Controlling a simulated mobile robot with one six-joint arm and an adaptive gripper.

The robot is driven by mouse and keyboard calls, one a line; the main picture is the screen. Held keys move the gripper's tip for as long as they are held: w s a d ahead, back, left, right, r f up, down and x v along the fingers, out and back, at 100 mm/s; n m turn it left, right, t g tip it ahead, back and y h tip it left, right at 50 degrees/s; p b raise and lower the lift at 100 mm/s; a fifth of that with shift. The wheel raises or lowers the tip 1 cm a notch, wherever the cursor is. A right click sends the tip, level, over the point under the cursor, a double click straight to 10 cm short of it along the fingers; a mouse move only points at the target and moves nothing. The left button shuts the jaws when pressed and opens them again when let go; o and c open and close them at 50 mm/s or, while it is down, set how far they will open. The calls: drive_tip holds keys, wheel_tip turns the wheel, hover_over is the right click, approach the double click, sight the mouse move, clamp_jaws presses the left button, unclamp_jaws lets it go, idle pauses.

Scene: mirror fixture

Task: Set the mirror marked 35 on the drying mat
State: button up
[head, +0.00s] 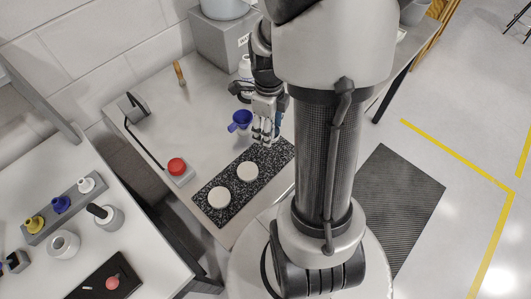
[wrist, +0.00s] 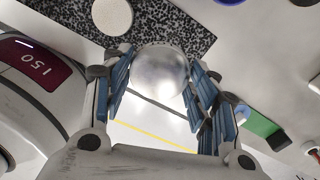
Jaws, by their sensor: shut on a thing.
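My gripper (head: 265,140) is over the far end of the dark speckled mat (head: 272,156) on the bench. In the wrist view my blue-padded fingers (wrist: 160,88) are shut on a round, shiny mirror (wrist: 160,72). No number is readable on it. The head view does not show the held mirror clearly. Two pale round discs, a nearer one (head: 219,197) and a farther one (head: 247,171), lie on the mat. The wrist view shows the speckled mat (wrist: 185,30) behind the held mirror, with one pale disc (wrist: 112,15) on it.
A blue funnel-like cup (head: 240,120) stands close left of my gripper. A red button box (head: 177,168) is left of the mat. A grey block (head: 215,45) stands at the bench's back. A second table (head: 100,235) at left holds bottles and a white ring.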

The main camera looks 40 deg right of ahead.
sight(268, 154)
wheel_tip(268, 154, down, 11)
drive_tip(key=b, duration=0.3)
drive_tip(key=shift+f, duration=0.1)
drive_tip(key=o, duration=0.8)
drive_tip(key=shift+o, duration=0.2)
